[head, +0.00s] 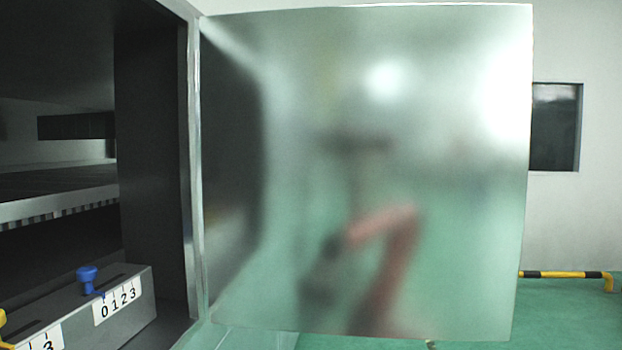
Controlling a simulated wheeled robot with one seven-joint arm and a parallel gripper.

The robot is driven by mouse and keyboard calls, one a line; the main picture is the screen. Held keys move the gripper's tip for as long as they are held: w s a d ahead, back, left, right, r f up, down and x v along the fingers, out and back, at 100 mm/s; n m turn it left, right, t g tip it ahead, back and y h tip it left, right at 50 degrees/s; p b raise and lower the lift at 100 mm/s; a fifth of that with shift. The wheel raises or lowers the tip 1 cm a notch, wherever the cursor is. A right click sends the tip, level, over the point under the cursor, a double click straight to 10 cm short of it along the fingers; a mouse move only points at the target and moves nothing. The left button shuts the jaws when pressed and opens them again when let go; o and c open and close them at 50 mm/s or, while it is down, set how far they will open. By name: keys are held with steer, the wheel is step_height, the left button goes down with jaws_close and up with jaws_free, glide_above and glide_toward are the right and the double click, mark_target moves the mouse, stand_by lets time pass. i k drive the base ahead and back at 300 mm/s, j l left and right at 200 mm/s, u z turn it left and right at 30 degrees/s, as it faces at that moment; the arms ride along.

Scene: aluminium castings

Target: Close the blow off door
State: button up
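The blow off door (290,120) is a large flat panel with a blurry, mirror-like greenish-grey surface. It stands wide open, its left edge along the cabinet's frame (193,160) and its free edge out to the right. The cabinet's dark opening (155,170) shows at the left. A blurred reddish arm shape shows in the door's surface, apparently a reflection. My gripper is not directly in view, and its state cannot be read from the blurred shape.
Inside the cabinet, a grey box (135,318) carries a blue knob (87,278) and a label marked 0123 (117,306). A slatted shelf (60,207) is above it. A yellow-black barrier (565,275) and green floor (570,315) lie at the right. A dark window (555,127) is in the wall.

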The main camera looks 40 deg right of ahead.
mark_target(364, 168)
steer(key=u, duration=0.45)
steer(key=l+u, duration=0.1)
steer(key=u, duration=0.8)
steer(key=k+u, duration=0.1)
steer(key=u, duration=0.8)
steer(key=k+l+u, duration=0.2)
steer(key=k+u, duration=0.2)
steer(key=k, duration=0.15)
steer(key=k+u, duration=0.45)
steer(key=k, duration=0.15)
steer(key=k+j+u, duration=0.2)
steer(key=k+u, duration=0.2)
steer(key=k, duration=0.15)
steer(key=k+u, duration=0.15)
steer(key=u, duration=0.25)
steer(key=k+l+u, duration=0.1)
steer(key=u, duration=0.3)
steer(key=k+u, duration=0.15)
steer(key=u, duration=0.3)
steer(key=k+j+u, duration=0.1)
steer(key=u, duration=0.3)
steer(key=k+j+u, duration=0.1)
steer(key=u, duration=0.3)
steer(key=k+l+z, duration=0.15)
steer(key=k+z, duration=0.15)
steer(key=z, duration=0.15)
steer(key=k+l+z, duration=0.25)
steer(key=z, duration=2.3)
